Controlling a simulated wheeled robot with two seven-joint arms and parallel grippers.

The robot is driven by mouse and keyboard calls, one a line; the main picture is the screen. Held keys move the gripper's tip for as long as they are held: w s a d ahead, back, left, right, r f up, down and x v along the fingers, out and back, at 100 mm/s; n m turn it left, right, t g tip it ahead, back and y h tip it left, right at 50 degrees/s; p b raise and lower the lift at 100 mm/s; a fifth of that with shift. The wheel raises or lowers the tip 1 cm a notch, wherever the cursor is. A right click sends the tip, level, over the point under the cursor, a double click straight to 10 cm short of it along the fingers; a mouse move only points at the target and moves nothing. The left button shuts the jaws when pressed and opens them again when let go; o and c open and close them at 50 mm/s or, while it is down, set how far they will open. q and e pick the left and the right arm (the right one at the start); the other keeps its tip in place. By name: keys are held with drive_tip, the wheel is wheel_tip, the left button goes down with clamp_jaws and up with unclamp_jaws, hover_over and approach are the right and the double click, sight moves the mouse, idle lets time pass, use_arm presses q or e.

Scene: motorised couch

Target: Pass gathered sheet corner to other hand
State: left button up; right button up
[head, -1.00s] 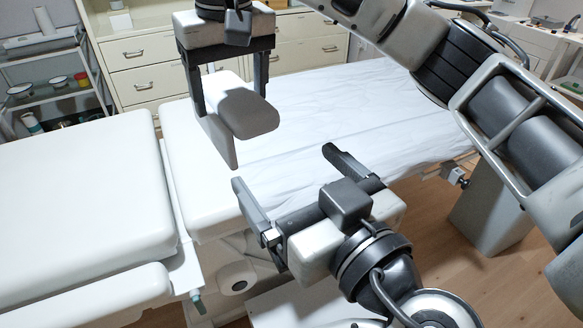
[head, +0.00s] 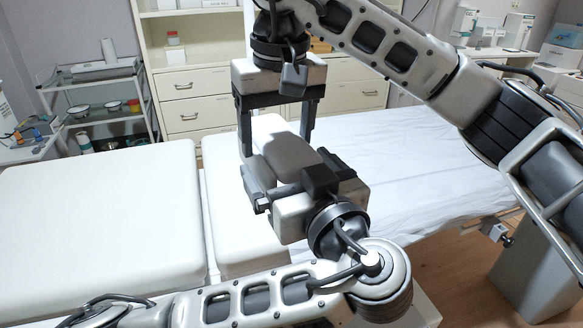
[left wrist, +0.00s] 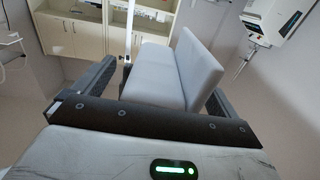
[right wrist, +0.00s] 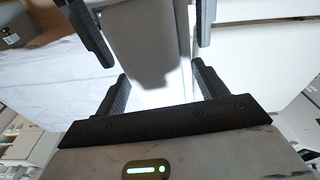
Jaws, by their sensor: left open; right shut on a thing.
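A pale grey, smooth-looking piece (head: 272,134), which I take for the gathered sheet corner, sits between the fingers of my right gripper (head: 277,148). That gripper points down and is shut on it. My left gripper (head: 286,158) is open just below, its fingers reaching up around the piece's lower end. In the left wrist view the piece (left wrist: 155,72) looks L-shaped and lies between the left fingers. It also shows in the right wrist view (right wrist: 145,45). Whether the left fingers touch it I cannot tell. The white sheet (head: 420,165) covers the couch's right part.
The bare white couch section (head: 95,215) fills the left. A cream drawer cabinet (head: 190,105) stands behind, and a metal trolley (head: 105,115) with bowls is at the back left. Wooden floor (head: 475,285) is clear at the lower right.

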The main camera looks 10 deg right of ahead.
use_arm(q)
drive_tip(key=c, duration=1.2)
use_arm(e)
drive_tip(key=o, duration=1.2)
drive_tip(key=shift+r, duration=0.1)
